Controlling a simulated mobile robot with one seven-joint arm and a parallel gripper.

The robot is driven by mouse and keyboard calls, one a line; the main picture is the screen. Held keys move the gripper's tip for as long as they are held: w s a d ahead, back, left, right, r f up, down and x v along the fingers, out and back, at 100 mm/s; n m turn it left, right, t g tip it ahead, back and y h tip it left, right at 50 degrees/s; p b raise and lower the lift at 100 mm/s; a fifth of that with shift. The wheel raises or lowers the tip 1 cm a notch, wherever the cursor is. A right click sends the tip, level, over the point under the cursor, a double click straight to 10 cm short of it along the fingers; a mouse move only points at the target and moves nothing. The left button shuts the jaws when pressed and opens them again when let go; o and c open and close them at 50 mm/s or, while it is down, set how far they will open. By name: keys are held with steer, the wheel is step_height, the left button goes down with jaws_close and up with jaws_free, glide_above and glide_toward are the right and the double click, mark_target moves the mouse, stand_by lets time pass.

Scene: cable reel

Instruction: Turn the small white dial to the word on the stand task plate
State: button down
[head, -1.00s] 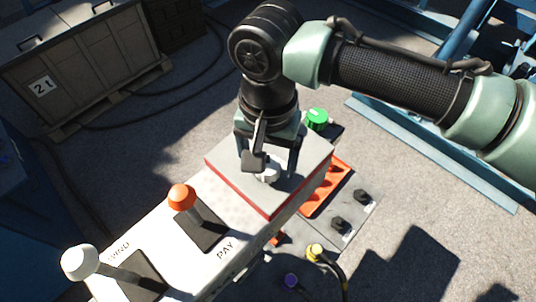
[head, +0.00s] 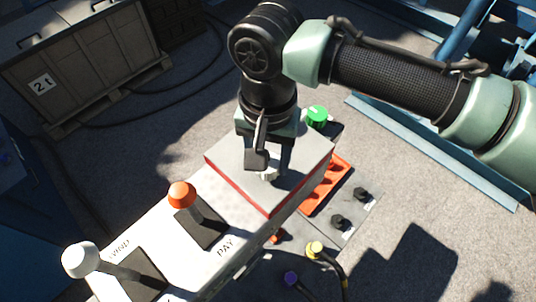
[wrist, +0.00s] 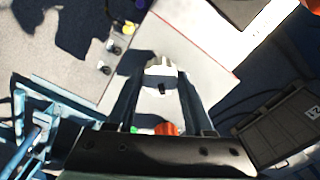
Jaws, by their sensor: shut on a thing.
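The small white dial (head: 268,173) sits on the grey top of a red-edged block on the stand (head: 222,156). In the wrist view the white dial (wrist: 161,76) lies between my two fingertips, with a dark mark on it. My gripper (head: 270,168) points down from above and is shut on the dial. The wrist and fingers hide much of the dial in the head view. I cannot read any word around the dial or on a task plate.
Levers with an orange knob (head: 182,195) and a white knob (head: 80,260) stand on the panel in front. A green knob (head: 317,116) is behind the block. An orange tray (head: 326,184), black knobs and a yellow-ended cable (head: 315,249) lie to the right.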

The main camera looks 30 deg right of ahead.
steer(key=n, duration=0.4)
steer(key=shift+n, duration=2.2)
steer(key=shift+c, duration=1.4)
jaws_free()
step_height(320, 180, up, 13)
steer(key=b, duration=0.2)
